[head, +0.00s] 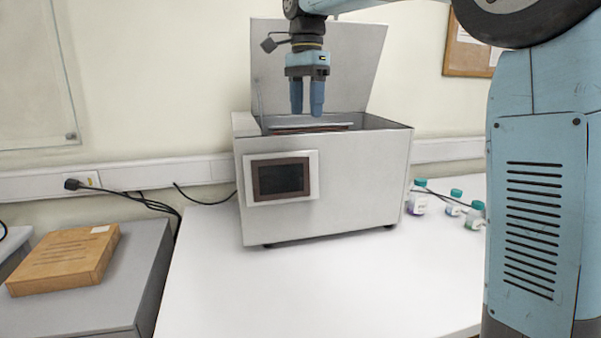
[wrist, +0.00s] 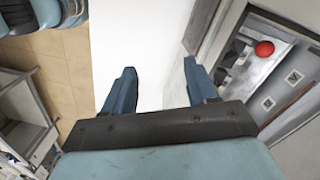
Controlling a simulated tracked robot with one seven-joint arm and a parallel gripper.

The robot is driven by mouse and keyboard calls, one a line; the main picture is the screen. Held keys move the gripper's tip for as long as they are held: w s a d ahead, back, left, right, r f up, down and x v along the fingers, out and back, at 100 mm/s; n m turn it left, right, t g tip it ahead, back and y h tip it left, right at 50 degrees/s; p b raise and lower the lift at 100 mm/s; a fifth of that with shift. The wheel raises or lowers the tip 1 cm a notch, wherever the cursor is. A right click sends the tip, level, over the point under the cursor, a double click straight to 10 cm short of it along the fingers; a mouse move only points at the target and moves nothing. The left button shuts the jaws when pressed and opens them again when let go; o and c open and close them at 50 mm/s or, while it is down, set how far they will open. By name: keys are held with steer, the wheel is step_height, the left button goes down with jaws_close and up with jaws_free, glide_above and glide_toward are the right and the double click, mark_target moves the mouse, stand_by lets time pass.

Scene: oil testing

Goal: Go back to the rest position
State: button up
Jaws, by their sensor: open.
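My gripper (head: 307,98) points down in front of the raised lid (head: 350,60) of a grey metal testing machine (head: 350,185), above the machine's open top. In the wrist view my gripper (wrist: 160,82) has its two blue fingers spread wide, with nothing between them but white table surface beyond. The machine's open top also shows at the right of the wrist view (wrist: 225,40), with a red round thing (wrist: 264,48) inside that I cannot identify. The fingertips look apart from the machine.
Several small bottles with teal caps (head: 417,197) stand on the white table (head: 310,290) right of the machine. A brown box (head: 65,260) lies on a grey cabinet (head: 125,285) at left. Black cables run along the wall. The table's front is clear.

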steer(key=s+d+f+n+t, duration=0.1)
steer(key=s+d+n+t, duration=0.15)
steer(key=s+d, duration=0.5)
steer(key=s+d+f+n+t, duration=0.3)
steer(key=s+d+f+n, duration=0.4)
steer(key=s+d+f, duration=0.7)
steer(key=s+f, duration=0.1)
steer(key=s, duration=0.3)
steer(key=shift+d+f+t, duration=0.3)
steer(key=shift+f+t, duration=0.05)
steer(key=shift+n, duration=0.25)
